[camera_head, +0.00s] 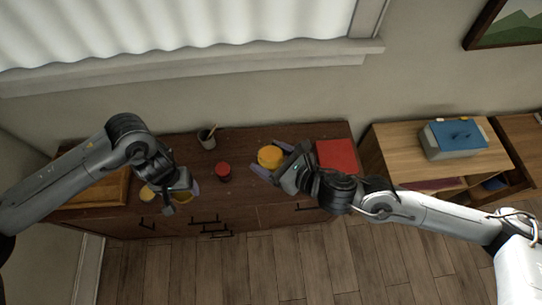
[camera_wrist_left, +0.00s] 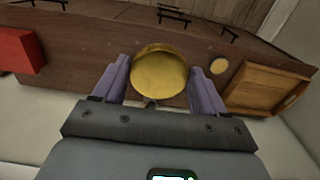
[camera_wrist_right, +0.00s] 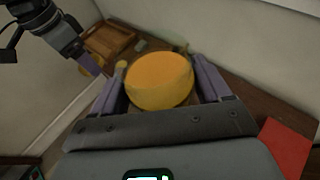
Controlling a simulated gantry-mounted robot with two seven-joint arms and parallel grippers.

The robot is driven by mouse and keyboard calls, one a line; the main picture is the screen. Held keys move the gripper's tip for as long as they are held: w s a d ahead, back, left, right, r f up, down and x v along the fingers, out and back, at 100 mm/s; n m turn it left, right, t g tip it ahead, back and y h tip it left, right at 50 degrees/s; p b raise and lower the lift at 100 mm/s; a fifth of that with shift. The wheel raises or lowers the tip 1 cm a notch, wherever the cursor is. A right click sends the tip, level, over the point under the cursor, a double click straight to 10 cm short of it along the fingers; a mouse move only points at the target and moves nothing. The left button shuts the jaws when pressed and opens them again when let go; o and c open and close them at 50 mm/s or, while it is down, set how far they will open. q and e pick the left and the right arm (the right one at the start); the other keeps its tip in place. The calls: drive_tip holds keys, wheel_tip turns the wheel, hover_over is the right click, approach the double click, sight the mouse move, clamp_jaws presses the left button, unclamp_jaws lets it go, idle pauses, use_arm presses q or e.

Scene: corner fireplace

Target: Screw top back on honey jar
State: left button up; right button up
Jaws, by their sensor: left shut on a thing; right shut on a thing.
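The honey jar (camera_head: 270,155), a round yellow-orange body, is between the fingers of my right gripper (camera_head: 275,165) over the dark cabinet top. It fills the middle of the right wrist view (camera_wrist_right: 160,85), with a finger on each side. My right gripper is shut on it. A gold round lid (camera_wrist_left: 160,75) is between the fingers of my left gripper (camera_wrist_left: 160,85); that gripper is shut on it. In the head view the lid (camera_head: 183,197) is partly hidden by the left gripper, near the cabinet's front edge. Lid and jar are well apart.
A small gold disc (camera_head: 147,194) lies near a wooden tray (camera_head: 100,190) at the left. A red book (camera_head: 337,155) lies right of the honey jar. A blue box (camera_head: 453,138) sits on the shelf.

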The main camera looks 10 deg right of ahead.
use_arm(q)
drive_tip(key=w+d+r+m, duration=0.4)
drive_tip(key=d+r+m, duration=0.4)
drive_tip(key=d+m, duration=0.15)
wheel_tip(320, 180, up, 15)
drive_tip(key=m, duration=2.2)
hover_over(270, 152)
drive_tip(key=shift+s+r, duration=0.1)
drive_tip(key=shift+s, duration=0.05)
drive_tip(key=shift+f, duration=2.05)
drive_tip(key=shift+f, duration=0.85)
drive_tip(key=shift+f, duration=0.55)
